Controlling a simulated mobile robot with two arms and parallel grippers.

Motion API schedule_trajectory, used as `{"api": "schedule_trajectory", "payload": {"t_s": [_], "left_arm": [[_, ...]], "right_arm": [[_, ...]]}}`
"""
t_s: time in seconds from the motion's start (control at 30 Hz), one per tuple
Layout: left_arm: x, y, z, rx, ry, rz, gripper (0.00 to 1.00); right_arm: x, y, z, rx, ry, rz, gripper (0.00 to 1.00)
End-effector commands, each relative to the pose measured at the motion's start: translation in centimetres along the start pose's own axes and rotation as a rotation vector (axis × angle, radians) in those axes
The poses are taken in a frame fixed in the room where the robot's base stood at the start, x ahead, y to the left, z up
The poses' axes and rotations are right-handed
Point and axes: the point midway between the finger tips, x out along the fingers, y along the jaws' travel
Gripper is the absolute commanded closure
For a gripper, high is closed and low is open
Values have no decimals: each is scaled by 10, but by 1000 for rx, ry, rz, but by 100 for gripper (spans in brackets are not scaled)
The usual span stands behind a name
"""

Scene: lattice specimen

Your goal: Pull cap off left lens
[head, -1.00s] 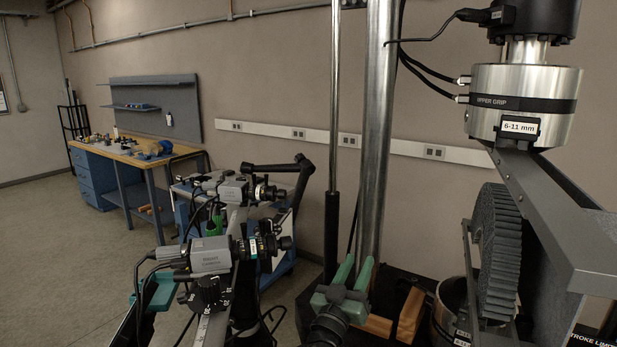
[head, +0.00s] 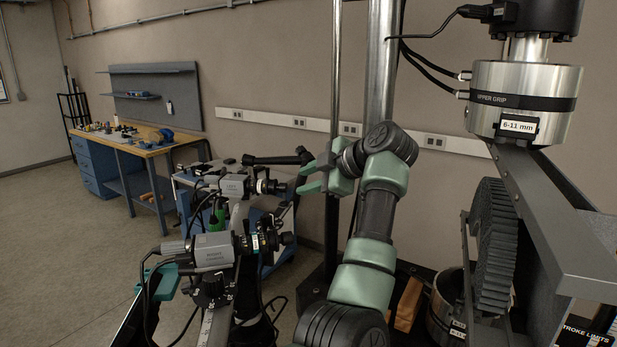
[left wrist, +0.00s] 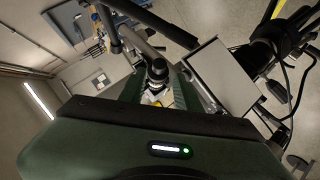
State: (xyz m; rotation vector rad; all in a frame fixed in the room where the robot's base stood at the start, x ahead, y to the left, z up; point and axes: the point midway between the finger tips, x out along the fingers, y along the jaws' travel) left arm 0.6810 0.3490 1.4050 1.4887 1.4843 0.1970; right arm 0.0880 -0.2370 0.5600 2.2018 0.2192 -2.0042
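Two grey cameras with dark lenses point right in the head view. The farther camera (head: 232,187), whose label seems to read left, carries the left lens (head: 262,187). A dark cap (head: 281,188) seems to form its right end. The nearer camera (head: 212,254) has another lens (head: 262,242). In the left wrist view a dark lens end (left wrist: 157,72) shows between the spread fingers (left wrist: 154,92). My right gripper is out of view.
A steel column (head: 380,70) stands behind my left arm. A test machine with an upper grip (head: 520,100) and a dark ribbed block (head: 495,245) fills the right side. A black jointed arm (head: 275,159) lies just above the farther lens. A workbench (head: 150,148) stands far left.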

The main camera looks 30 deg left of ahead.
Motion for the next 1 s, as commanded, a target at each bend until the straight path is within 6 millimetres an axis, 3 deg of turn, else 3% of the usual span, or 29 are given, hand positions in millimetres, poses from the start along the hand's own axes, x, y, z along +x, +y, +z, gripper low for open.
{"api": "schedule_trajectory", "payload": {"t_s": [0.43,0.83,0.87,0.97,1.0], "left_arm": [[62,2,-3,-1,5,0,67],[73,0,-1,-3,4,2,67],[73,0,-1,-3,4,2,70],[73,0,-1,-3,4,2,98],[73,0,-1,-3,4,2,100]], "right_arm": [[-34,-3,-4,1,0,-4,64],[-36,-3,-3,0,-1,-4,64],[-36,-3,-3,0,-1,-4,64],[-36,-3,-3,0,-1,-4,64],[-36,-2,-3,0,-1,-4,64]]}}
